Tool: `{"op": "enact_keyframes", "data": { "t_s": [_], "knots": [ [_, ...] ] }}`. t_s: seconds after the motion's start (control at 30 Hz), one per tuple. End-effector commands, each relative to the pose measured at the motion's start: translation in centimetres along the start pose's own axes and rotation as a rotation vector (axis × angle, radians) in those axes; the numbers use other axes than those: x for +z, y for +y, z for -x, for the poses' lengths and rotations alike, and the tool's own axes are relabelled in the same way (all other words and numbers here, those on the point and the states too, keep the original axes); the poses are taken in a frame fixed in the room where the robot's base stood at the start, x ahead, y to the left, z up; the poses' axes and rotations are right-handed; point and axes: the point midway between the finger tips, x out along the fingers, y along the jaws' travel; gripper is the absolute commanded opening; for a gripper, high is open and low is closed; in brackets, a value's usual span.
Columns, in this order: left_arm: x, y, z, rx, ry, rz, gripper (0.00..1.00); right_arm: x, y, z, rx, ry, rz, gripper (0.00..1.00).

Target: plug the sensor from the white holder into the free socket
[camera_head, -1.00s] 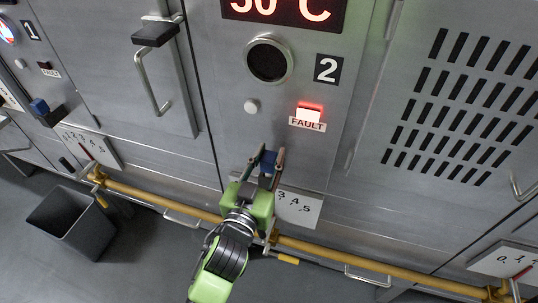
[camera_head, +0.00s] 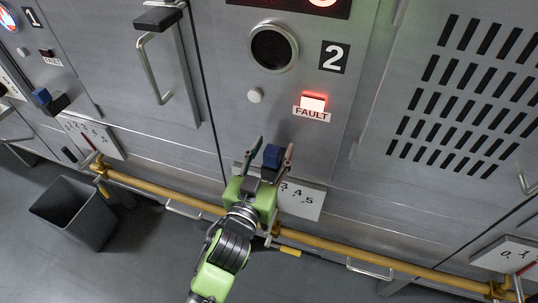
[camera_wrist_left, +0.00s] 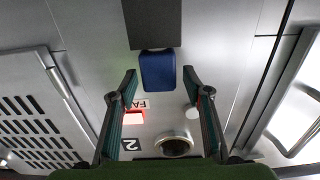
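The blue sensor (camera_head: 272,157) is on the front of unit 2, below the red-lit FAULT lamp (camera_head: 312,103). In the left wrist view the sensor (camera_wrist_left: 158,72) meets the edge of a dark block (camera_wrist_left: 152,25); how deep it sits in it I cannot tell. My left gripper (camera_head: 270,148) is open around the sensor. The left wrist view shows a gap between the sensor and each finger. I cannot make out the white holder. My right gripper is not in view.
On unit 1 another blue sensor (camera_head: 41,97) sits at a black block (camera_head: 58,104). A yellow rail (camera_head: 330,256) runs low along the cabinets. Door handles (camera_head: 148,68) stick out, and a grey bin (camera_head: 80,212) stands on the floor at left.

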Motion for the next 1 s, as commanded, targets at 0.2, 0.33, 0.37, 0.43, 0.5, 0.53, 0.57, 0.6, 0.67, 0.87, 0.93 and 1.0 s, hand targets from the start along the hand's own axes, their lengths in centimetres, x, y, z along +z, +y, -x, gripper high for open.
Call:
{"op": "enact_keyframes", "data": {
  "t_s": [0.2, 0.33, 0.37, 0.43, 0.5, 0.53, 0.57, 0.6, 0.67, 0.87, 0.93, 1.0],
  "knots": [
    [0.1, 0.0, 2.1, 0.000, -0.002, 0.000, 0.45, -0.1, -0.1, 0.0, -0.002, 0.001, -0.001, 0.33],
    [0.2, 0.0, 4.5, 0.000, -0.004, 0.002, 0.45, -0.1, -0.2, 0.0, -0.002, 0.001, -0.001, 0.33],
    [0.1, 0.0, 5.1, -0.001, -0.003, 0.002, 0.45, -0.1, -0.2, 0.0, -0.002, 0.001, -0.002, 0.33],
    [0.1, 0.0, 6.3, -0.001, -0.003, 0.001, 0.45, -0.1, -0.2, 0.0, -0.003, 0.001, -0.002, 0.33],
    [0.2, 0.0, 7.5, -0.001, -0.003, 0.002, 0.45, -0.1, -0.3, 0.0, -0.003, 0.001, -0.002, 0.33],
    [0.1, 0.0, 8.1, -0.001, -0.003, 0.002, 0.45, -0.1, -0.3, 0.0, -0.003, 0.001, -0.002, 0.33],
    [0.1, 0.0, 8.5, -0.001, -0.004, 0.002, 0.45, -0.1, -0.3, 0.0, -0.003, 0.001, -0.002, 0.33],
    [0.1, 0.0, 9.1, -0.001, -0.003, 0.001, 0.45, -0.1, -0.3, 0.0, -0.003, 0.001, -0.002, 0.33],
    [0.1, 0.0, 9.9, 0.000, -0.003, 0.001, 0.45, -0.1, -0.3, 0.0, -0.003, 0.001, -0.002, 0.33],
    [0.1, 0.0, 11.5, 0.000, -0.001, -0.001, 0.45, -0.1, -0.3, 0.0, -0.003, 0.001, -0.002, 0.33],
    [0.0, 0.0, 11.8, 0.000, 0.000, -0.001, 0.45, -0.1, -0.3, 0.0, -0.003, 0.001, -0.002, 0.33],
    [0.0, 0.0, 11.9, 0.000, 0.001, -0.001, 0.45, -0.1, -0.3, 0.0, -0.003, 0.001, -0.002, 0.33]
  ]
}}
